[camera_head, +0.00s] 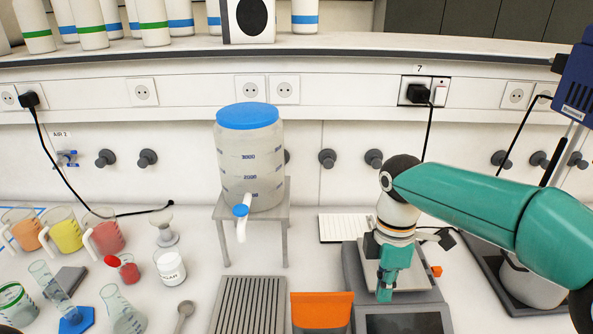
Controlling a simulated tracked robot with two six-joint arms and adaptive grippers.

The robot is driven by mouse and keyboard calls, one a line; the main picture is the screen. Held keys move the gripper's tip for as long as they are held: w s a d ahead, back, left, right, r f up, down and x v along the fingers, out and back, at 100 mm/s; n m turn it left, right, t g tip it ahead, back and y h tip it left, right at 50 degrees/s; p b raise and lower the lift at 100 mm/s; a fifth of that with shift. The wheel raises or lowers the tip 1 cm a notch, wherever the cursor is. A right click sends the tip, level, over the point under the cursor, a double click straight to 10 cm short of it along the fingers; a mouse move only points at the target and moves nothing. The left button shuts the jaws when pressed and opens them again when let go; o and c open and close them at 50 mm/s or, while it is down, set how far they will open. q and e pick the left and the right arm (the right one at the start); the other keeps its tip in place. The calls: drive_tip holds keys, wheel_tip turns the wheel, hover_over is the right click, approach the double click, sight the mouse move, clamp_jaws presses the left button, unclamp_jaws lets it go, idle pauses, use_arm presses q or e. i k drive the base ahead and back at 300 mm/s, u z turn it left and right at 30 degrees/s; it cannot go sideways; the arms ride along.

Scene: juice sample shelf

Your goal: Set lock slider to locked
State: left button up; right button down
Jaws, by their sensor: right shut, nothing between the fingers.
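A grey bench device (358,290) with a light top plate and a dark display (404,324) stands at the lower right. A small orange part (436,271) sticks out at the right edge of its plate. I cannot tell for sure whether this is the lock slider, nor its setting. My right arm comes in from the right, and my right gripper (385,288) points down over the plate, left of the orange part and apart from it. Its teal fingers are shut and empty. The gripper hides part of the plate.
An orange container (322,310) and a ribbed grey tray (247,305) are left of the device. A blue-lidded tank (250,160) on a metal stand is behind them. Beakers and a white jar (171,266) fill the left. A stirrer-like apparatus (490,270) stands at right.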

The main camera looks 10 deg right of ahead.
sight(437, 271)
drive_tip(key=k, duration=1)
